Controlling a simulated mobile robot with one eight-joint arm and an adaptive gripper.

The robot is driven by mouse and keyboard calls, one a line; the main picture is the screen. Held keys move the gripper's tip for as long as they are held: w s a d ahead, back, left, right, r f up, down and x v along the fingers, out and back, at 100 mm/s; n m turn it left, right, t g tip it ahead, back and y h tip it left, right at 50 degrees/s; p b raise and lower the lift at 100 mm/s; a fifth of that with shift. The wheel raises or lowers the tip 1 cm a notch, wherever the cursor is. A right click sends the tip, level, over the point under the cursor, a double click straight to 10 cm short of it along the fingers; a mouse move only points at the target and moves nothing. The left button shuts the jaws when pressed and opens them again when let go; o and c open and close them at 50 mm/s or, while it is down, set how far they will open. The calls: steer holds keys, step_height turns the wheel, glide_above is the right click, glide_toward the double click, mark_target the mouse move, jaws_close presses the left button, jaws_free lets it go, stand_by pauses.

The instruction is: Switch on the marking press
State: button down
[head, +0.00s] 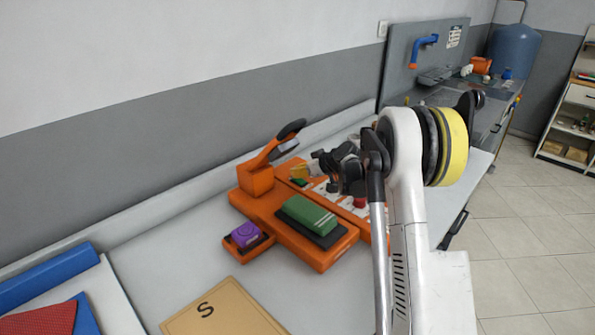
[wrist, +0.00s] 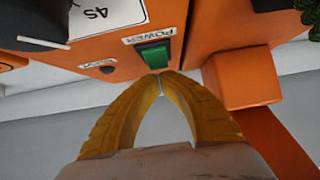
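In the head view, my gripper (head: 298,171) is over the panel, and my arm hides part of the press.
A green pad (head: 308,215) lies on the press base. A purple block (head: 245,234) sits in a small orange tray at its left. An orange block (wrist: 240,80) juts out beside my fingers.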

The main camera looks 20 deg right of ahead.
steer(key=shift+w+a+f+g+h+p, duration=0.1)
steer(key=shift+w+f+g+h+p, duration=0.15)
steer(key=shift+g+p, duration=0.3)
steer(key=shift+w+a+f+g+h+p, duration=0.1)
steer(key=shift+f+g+h+p, duration=0.15)
steer(key=shift+g+p, duration=0.3)
steer(key=shift+f, duration=0.1)
steer(key=shift+s+d, duration=0.1)
steer(key=shift+d, duration=0.05)
steer(key=shift+s+d+r, duration=0.25)
steer(key=shift+s+r, duration=0.05)
steer(key=shift+s, duration=0.35)
steer(key=shift+r, duration=0.1)
